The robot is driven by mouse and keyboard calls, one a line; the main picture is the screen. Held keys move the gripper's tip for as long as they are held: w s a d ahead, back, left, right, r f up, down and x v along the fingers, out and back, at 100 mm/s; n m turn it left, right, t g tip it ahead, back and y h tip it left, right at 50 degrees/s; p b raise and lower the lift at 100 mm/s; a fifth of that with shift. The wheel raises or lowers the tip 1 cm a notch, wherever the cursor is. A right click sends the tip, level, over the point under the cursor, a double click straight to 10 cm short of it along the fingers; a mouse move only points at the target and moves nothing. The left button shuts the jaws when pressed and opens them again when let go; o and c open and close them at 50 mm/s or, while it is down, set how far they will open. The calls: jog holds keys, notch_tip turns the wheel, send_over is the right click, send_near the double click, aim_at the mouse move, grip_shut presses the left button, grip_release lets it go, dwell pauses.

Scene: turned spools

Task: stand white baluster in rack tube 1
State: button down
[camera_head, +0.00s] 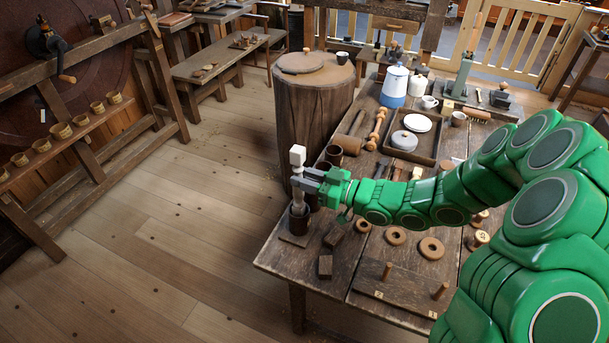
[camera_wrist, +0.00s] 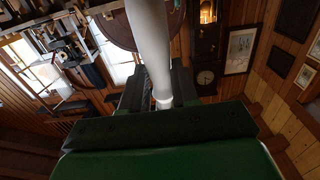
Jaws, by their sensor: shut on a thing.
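The white baluster (camera_head: 298,157) stands upright at the left edge of the workbench, its square block at the top. My gripper (camera_head: 300,181) is shut on its upper part from the right side. In the wrist view the pale shaft (camera_wrist: 148,38) runs between my two fingers (camera_wrist: 152,92). A dark tube (camera_head: 299,221) on a small wooden base is directly under the baluster. The baluster's lower end reaches the tube's mouth; how deep it sits inside is hidden. No number can be read on the tube.
Another dark cup or tube (camera_head: 334,154) stands behind. Dark wooden blocks (camera_head: 325,266), wooden rings (camera_head: 431,248) and a peg board (camera_head: 400,290) lie in front on the workbench (camera_head: 345,245). A large round stump (camera_head: 311,105) is behind.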

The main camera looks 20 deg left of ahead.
jog(key=shift+f, duration=0.2)
dwell(0.3)
jog(key=shift+f, duration=1.25)
jog(key=c, duration=0.8)
grip_release()
jog(key=shift+d, duration=3.9)
